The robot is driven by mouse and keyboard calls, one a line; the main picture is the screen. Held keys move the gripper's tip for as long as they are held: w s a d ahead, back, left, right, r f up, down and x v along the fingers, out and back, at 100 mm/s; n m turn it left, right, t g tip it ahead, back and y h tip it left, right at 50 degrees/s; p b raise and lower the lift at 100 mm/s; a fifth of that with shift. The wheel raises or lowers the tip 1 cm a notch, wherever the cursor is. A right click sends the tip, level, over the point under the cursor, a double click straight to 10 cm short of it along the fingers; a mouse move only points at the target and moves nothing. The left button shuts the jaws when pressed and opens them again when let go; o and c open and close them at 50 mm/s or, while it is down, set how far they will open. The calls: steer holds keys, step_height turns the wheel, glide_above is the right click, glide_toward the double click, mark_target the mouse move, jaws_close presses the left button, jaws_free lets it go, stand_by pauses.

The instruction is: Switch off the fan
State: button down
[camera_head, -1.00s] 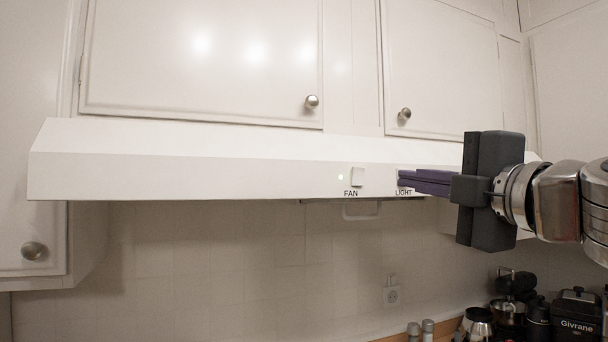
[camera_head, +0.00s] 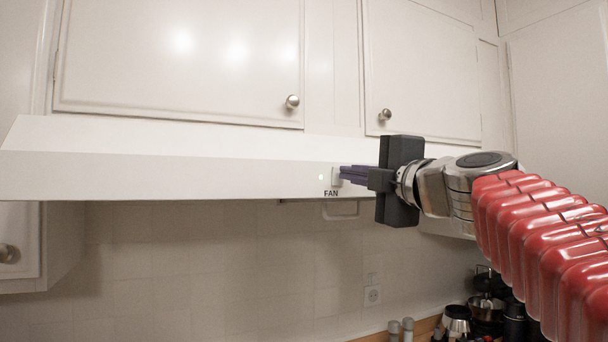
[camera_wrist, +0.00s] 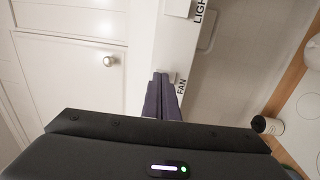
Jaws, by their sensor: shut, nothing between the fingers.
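The fan switch (camera_head: 336,177) is a small white rocker on the front of the white range hood (camera_head: 180,175), above the label FAN. A small lit dot (camera_head: 321,177) shows just left of it. My gripper (camera_head: 342,174) is shut and empty, its purple fingertips at the right edge of the fan switch in the head view. I cannot tell whether they touch it. In the wrist view the fingers (camera_wrist: 163,80) reach up to the fan switch (camera_wrist: 171,77) beside the FAN label. The LIGHT label shows in the wrist view, with a white switch (camera_wrist: 178,8) next to it.
White cabinets with round knobs (camera_head: 292,102) sit above the hood. Below are a tiled wall with an outlet (camera_head: 372,295) and a counter with pots (camera_head: 457,320) at the lower right.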

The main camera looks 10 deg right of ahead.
steer(key=shift+w+a, duration=0.1)
steer(key=shift+w, duration=0.2)
steer(key=shift+w+r, duration=0.1)
steer(key=shift+w+r, duration=0.15)
steer(key=shift+r, duration=0.4)
steer(key=shift+s, duration=0.3)
steer(key=r+v, duration=0.3)
steer(key=v, duration=1)
steer(key=shift+s, duration=0.35)
steer(key=shift+r, duration=0.1)
